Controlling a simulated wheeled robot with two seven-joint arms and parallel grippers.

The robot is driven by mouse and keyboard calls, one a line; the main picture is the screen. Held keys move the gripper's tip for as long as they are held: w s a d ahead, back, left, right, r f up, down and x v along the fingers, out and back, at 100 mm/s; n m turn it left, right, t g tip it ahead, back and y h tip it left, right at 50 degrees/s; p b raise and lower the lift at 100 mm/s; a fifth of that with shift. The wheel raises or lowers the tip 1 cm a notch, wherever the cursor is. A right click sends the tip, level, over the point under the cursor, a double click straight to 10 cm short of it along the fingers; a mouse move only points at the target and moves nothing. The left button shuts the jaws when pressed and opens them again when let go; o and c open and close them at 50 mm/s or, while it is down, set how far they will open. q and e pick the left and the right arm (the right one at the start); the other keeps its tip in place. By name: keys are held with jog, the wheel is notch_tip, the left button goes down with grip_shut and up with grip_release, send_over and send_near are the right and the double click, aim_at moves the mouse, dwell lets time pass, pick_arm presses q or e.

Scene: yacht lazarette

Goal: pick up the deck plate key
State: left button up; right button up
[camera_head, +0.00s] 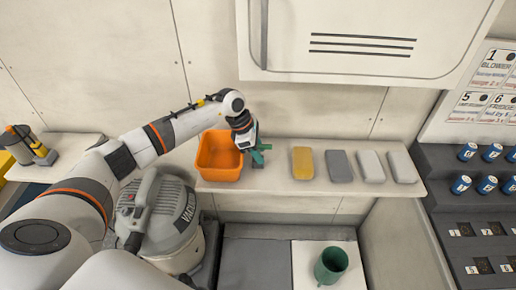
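My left gripper (255,148) hangs over the shelf, just right of the orange bin. A small dark green, roughly T-shaped piece (260,157) shows at its fingertips, close to the shelf top. It may be the deck plate key, but it is too small to tell it from the fingers, or whether they are shut on it. No other thing in view can be clearly made out as the key. My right gripper is not in view.
The orange bin (220,174) stands left of the gripper on the shelf (285,184). A yellow block (302,163) and several grey blocks (340,166) lie to the right. A white cabinet (360,65) overhangs the shelf.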

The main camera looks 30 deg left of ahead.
pick_arm(q)
grip_shut()
jog(key=shift+r+b, duration=0.5)
jog(key=shift+r, duration=0.05)
notch_tip(320, 180, up, 2)
jog(key=shift+w+r+b, duration=0.1)
jog(key=shift+b, duration=0.8)
jog(key=s+d+f+m+g+y+b, duration=0.1)
jog(key=s+d+m+g+y+b, duration=0.1)
jog(key=s+m, duration=0.8)
jog(key=s+d+f+m+g+y+b, duration=0.1)
jog(key=s+d+m+g+y+b, duration=0.1)
jog(key=s+d+m, duration=0.5)
jog(key=s+m+g+b, duration=0.1)
jog(key=s+m+g, duration=0.1)
jog(key=m, duration=0.4)
jog(key=shift+s+d+f+g, duration=0.2)
jog(key=shift+s+g, duration=0.1)
jog(key=shift+s, duration=0.5)
